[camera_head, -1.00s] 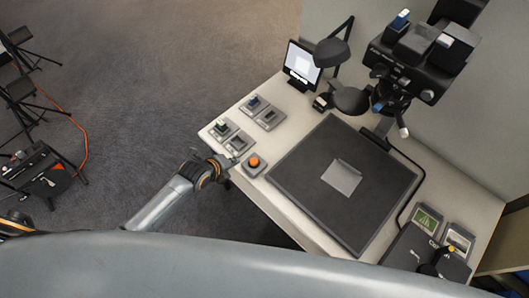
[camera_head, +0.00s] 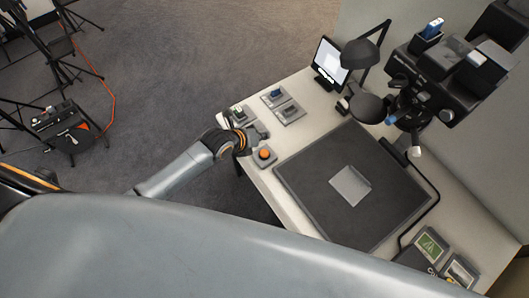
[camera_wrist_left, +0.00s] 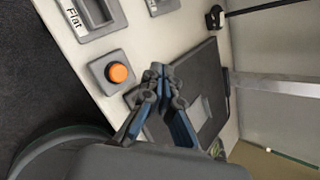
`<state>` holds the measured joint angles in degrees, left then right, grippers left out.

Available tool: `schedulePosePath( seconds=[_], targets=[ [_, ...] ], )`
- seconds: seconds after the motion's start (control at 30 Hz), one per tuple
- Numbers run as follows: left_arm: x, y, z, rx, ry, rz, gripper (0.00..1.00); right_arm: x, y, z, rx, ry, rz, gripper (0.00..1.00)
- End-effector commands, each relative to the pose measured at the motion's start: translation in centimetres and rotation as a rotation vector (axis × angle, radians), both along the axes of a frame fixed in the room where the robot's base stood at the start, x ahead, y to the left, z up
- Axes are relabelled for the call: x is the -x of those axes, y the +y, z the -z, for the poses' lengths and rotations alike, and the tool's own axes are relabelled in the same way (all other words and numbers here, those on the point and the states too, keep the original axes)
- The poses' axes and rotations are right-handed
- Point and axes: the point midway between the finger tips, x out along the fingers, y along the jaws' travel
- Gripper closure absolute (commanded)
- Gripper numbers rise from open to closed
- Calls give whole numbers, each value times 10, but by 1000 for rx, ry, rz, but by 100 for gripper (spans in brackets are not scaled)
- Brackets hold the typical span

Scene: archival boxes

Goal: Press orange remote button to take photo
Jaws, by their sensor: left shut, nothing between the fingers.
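The orange button (camera_head: 264,154) sits on a small grey square base near the table's left edge. It also shows in the left wrist view (camera_wrist_left: 118,73), uncovered, left of the fingertips. My left gripper (camera_head: 259,132) is shut and empty, just above the button in the head view and apart from it in the picture. Its fingertips (camera_wrist_left: 160,74) meet in the left wrist view. The camera rig (camera_head: 425,75) stands at the back right over the dark mat (camera_head: 320,200), which bears a pale sheet (camera_head: 350,185). My right gripper is not in view.
Small grey panels (camera_head: 289,112) lie beyond the button, partly hidden by my left gripper. A lit screen (camera_head: 329,62) and a black lamp (camera_head: 361,53) stand behind them. Framed pictures (camera_head: 431,244) lie at the right. Stands and an orange cable (camera_head: 112,95) are on the floor at left.

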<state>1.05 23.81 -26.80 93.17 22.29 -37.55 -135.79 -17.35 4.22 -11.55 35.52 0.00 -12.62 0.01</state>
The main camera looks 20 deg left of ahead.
Motion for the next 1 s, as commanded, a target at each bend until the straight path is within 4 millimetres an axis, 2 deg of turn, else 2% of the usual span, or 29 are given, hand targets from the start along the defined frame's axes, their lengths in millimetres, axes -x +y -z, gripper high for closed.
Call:
schedulePosePath(
  seconds=[0.03,0.4,0.5,0.67,1.0],
  targets=[
    [1,0,10,1,1,-1,100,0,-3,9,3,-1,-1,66],
    [1,0,62,2,3,-3,100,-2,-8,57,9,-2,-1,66],
    [0,0,72,-1,0,0,100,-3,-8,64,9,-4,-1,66],
    [0,0,80,0,0,0,100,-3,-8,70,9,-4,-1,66],
    [0,0,80,1,0,-1,100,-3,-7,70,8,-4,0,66]
  ],
)
